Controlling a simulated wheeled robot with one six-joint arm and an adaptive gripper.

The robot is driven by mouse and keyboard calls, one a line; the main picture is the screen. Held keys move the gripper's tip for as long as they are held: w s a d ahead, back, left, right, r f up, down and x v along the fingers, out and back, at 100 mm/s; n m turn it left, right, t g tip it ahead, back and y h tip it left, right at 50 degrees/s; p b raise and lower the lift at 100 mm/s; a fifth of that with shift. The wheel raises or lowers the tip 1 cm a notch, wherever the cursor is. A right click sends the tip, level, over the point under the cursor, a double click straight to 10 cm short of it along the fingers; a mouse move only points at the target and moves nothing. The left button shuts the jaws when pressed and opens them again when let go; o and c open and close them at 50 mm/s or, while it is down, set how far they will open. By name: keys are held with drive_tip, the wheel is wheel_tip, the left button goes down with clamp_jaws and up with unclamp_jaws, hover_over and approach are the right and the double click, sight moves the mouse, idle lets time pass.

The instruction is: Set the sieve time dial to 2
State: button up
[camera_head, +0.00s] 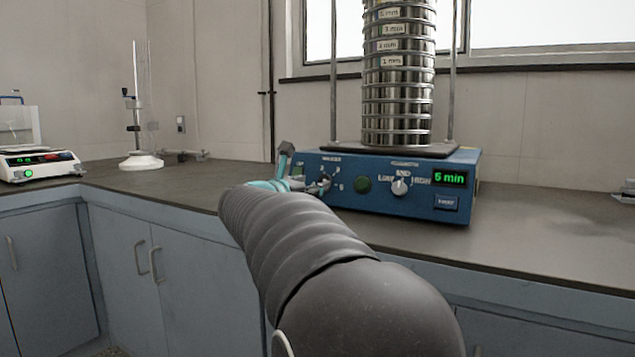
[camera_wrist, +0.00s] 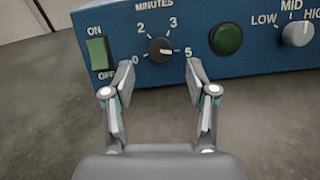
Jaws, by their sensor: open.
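The sieve shaker (camera_head: 395,200) is a blue box with a stack of metal sieves on top. Its black minutes dial (camera_wrist: 160,50) has labels 0, 2, 3 and 5 around it in the wrist view. The white pointer mark is towards 5, and the green display (camera_head: 450,178) reads 5 min. My gripper (camera_wrist: 160,82) is open and empty. Its two fingers stand left and right of the dial, in front of the panel, with the dial apart from both. In the head view my arm partly hides my gripper (camera_head: 287,180).
A green ON/OFF switch (camera_wrist: 98,52) is left of the dial. A round green button (camera_wrist: 226,39) and a grey LOW/MID/HIGH knob (camera_wrist: 298,33) are to its right. A balance (camera_head: 38,164) and a stand (camera_head: 140,160) are farther left. The counter (camera_head: 560,235) right of the shaker is mostly clear.

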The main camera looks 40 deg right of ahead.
sight(323, 180)
drive_tip(key=shift+x, duration=2.2)
clamp_jaws()
